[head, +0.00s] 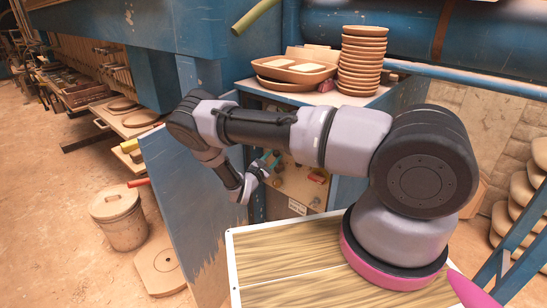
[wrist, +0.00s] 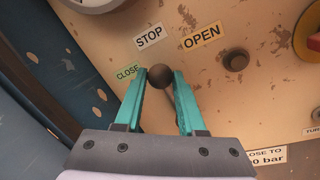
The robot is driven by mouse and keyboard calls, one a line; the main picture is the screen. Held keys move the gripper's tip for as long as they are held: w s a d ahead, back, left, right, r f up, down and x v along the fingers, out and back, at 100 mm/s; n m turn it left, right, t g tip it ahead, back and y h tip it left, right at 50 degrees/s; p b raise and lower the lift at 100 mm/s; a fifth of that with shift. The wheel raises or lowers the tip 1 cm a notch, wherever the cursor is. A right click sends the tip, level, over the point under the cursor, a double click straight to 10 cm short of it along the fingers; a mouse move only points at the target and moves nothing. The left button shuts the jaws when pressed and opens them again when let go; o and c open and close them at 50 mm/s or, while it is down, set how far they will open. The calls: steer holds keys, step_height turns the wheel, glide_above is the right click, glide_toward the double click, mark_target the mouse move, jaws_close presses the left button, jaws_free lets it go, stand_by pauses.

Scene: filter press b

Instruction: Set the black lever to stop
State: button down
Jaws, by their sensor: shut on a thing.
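The black lever (wrist: 160,76) has a round dark knob and a thin rod running back between the fingers. In the wrist view its knob sits at the fingertips, below the STOP label (wrist: 149,35). The CLOSE label (wrist: 128,71) is just left of the knob and the OPEN label (wrist: 201,36) is up and to the right. My gripper (wrist: 161,78) has teal fingers shut on the lever, one on each side. In the head view my gripper (head: 265,163) is at the control panel (head: 292,186), and the lever is too small to make out there.
A dark round button (wrist: 236,60) is right of the lever, and a yellow-and-red switch (wrist: 310,42) is at the right edge. A blue door (head: 185,195) stands open left of the panel. Stacked plates (head: 362,60) stand on the cabinet above.

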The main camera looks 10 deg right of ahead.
steer(key=c, duration=0.5)
jaws_free()
steer(key=v, duration=1)
steer(key=shift+s+a, duration=0.25)
steer(key=shift+s, duration=0.1)
